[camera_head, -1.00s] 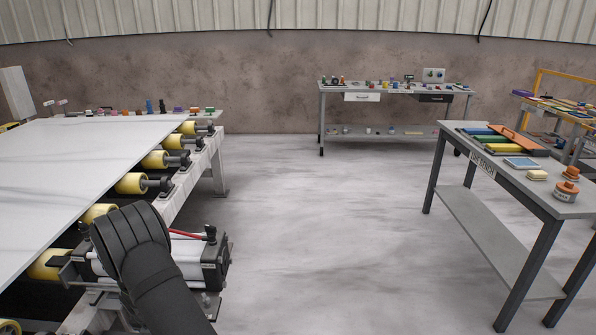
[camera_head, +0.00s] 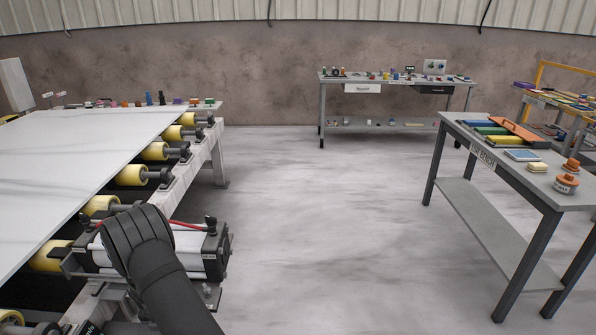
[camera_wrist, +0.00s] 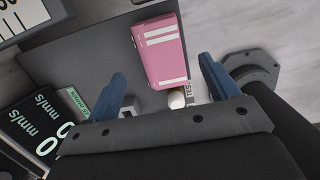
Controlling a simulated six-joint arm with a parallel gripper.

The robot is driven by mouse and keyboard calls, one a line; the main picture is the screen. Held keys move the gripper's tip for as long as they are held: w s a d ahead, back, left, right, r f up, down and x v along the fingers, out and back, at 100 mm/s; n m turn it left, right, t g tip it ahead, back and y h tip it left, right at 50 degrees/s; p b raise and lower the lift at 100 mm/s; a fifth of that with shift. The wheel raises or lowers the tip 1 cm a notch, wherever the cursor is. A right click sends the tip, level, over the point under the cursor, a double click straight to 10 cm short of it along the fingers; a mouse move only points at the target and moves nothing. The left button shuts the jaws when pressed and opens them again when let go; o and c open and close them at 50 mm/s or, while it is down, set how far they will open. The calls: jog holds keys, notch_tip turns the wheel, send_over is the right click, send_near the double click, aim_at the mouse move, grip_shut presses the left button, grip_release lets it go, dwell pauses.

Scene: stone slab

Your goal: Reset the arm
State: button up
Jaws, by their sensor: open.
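My gripper (camera_wrist: 165,88) shows in the wrist view with its two blue fingers spread apart and nothing held between them. A pink block with white stripes (camera_wrist: 165,50) lies on a dark grey surface (camera_wrist: 105,55) ahead of the fingers, in line with the gap. A small white round knob (camera_wrist: 177,99) sits near the right finger. In the head view, my black arm rises at the lower left, in front of the roller machine; my gripper cannot be made out there.
A white slab (camera_head: 80,150) lies over yellow rollers (camera_head: 132,175) at the left. A grey bench (camera_head: 515,165) with trays and jars stands at the right. A long workbench (camera_head: 345,79) stands at the back wall. The floor between is clear. Displays reading mm/s (camera_wrist: 35,118) show in the wrist view.

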notch_tip(320, 180, up, 12)
jog(key=w+d+m+g, duration=0.1)
jog(key=w+d+m, duration=0.1)
jog(key=d+m, duration=1)
jog(key=w+d+r+m+g+h, duration=0.1)
jog(key=w+d+m+g, duration=0.1)
jog(key=d+m, duration=1.1)
jog(key=shift+w+d+m, duration=0.3)
jog(key=shift+w+d, duration=0.55)
jog(key=shift+d, duration=2.2)
jog(key=shift+a, duration=0.1)
jog(key=a+n+t, duration=0.2)
jog(key=a+n, duration=1.2)
jog(key=a, duration=0.3)
jog(key=shift+s+f, duration=0.35)
jog(key=shift+s, duration=0.05)
